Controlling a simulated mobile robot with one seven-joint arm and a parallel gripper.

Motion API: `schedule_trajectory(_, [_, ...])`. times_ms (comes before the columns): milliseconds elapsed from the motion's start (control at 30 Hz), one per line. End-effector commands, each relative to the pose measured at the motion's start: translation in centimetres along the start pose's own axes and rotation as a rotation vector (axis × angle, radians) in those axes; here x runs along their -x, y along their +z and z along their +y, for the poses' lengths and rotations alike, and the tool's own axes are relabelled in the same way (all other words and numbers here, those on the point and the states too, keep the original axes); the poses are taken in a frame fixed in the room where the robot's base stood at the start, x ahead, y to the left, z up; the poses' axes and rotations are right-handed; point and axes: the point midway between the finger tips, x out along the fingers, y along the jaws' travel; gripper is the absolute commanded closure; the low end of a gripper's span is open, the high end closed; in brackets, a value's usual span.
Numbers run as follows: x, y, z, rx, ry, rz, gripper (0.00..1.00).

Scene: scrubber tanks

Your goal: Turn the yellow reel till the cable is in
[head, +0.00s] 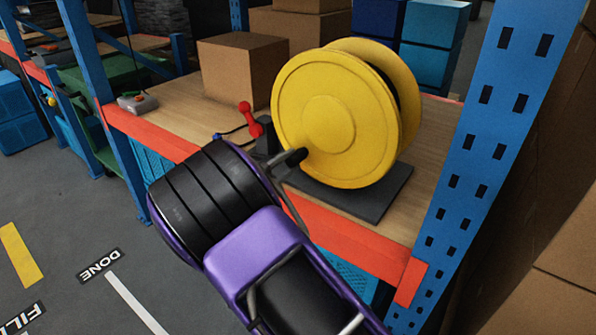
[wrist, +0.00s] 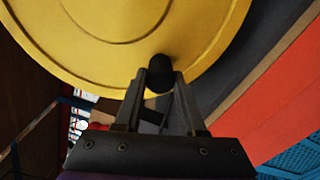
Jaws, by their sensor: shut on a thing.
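The yellow reel (head: 325,115) stands upright on a dark base plate (head: 350,192) on the wooden shelf. A dark crank knob (head: 297,156) sticks out from the lower edge of its front disc. My gripper (wrist: 160,82) is shut on this knob, which shows between the fingertips in the wrist view against the yellow reel (wrist: 90,45). In the head view my arm hides most of the gripper. A thin dark cable (head: 232,130) runs from a blue end at the left towards the reel's base.
Cardboard boxes (head: 240,68) stand behind and left of the reel. A blue rack post (head: 490,140) rises close on the right, and another stands at the left. The orange shelf edge (head: 350,240) runs in front. A small grey control box (head: 138,102) lies at the shelf's left.

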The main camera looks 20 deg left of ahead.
Motion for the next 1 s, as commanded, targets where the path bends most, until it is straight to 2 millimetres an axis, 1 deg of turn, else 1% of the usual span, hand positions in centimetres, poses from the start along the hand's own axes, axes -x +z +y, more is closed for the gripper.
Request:
schedule_trajectory(33, [-0.1, 0.0, 1.1, -0.052, 0.01, -0.008, 1.0])
schedule_trajectory(300, [-0.2, -1.1, 3.8, -0.308, 0.01, -0.009, 1.0])
schedule_trajectory(500, [-0.2, -1.4, 5.8, -0.492, 0.011, -0.01, 1.0])
schedule_trajectory(700, [-0.2, -1.4, 7.5, -0.65, 0.009, -0.011, 1.0])
schedule_trajectory(1000, [-0.2, -1.1, 9.1, -0.805, 0.009, -0.012, 1.0])
